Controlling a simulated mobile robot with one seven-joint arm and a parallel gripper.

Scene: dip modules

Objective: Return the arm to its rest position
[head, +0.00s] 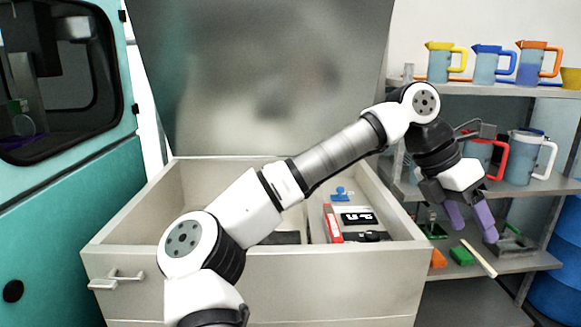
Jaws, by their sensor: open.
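My gripper (473,222) is at the right in the head view, at the end of my white and black arm. Its two purple fingers point down and are apart, with nothing between them. It hangs in front of the shelf rack, right of the open drawer. My arm reaches from the bottom middle up across the drawer to the upper right, then bends down at the wrist.
An open drawer (350,271) holds a red-edged box (334,224) and a blue item (341,193). The metal shelf rack (545,186) bears several pitchers, small blocks and a pale stick (478,258). A teal machine (75,215) stands left; blue barrels (560,270) stand right.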

